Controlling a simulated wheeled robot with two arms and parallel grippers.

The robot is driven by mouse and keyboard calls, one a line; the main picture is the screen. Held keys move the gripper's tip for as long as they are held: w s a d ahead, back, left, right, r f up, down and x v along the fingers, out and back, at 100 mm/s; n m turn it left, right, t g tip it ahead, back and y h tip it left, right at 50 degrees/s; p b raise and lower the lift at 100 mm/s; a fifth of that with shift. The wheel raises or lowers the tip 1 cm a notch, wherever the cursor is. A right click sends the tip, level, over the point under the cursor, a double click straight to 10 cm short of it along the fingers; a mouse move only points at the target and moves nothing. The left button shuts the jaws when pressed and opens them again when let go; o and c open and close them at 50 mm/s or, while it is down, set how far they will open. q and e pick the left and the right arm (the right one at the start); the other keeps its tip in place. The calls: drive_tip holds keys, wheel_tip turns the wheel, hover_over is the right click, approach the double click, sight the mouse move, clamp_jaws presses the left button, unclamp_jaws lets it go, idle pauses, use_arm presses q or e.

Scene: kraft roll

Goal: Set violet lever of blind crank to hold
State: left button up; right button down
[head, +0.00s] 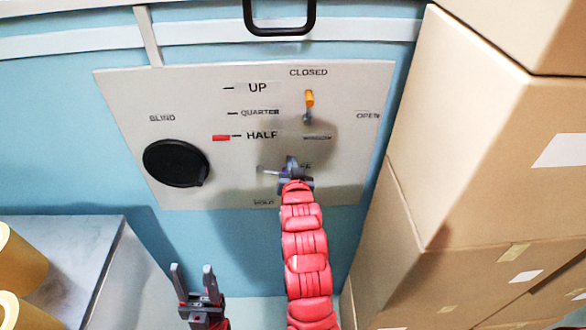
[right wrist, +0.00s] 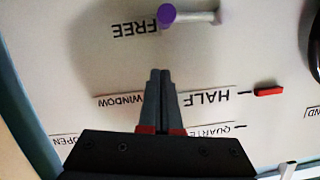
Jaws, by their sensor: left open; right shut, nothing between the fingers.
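The violet lever is a pale bar with a violet knob (right wrist: 167,15) in the right wrist view. The knob end points at the FREE label (right wrist: 135,28). In the head view the lever's bar (head: 268,169) lies nearly level, and my right gripper hides most of its knob end. A partly readable label, perhaps HOLD (head: 263,203), is below it. My right gripper (right wrist: 160,72) is shut and empty, its tips apart from the knob in the right wrist view. My left gripper (head: 191,268) is open and empty, low in front of the wall.
The panel (head: 120,100) carries a black round blind crank (head: 176,163), a red marker (head: 221,138) at HALF and an orange-knobbed window lever (head: 309,98) pointing at CLOSED. Cardboard boxes (head: 455,120) crowd the right. A grey cabinet (head: 65,245) and kraft rolls (head: 20,265) stand left.

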drive_tip(key=f+p, duration=0.1)
drive_tip(key=f, duration=0.2)
drive_tip(key=shift+w+a+f+p, duration=0.15)
drive_tip(key=shift+a+f+p, duration=0.1)
drive_tip(key=shift+a+p, duration=0.1)
drive_tip(key=shift+a+f, duration=0.1)
drive_tip(key=shift+f, duration=0.15)
drive_tip(key=shift+f, duration=0.1)
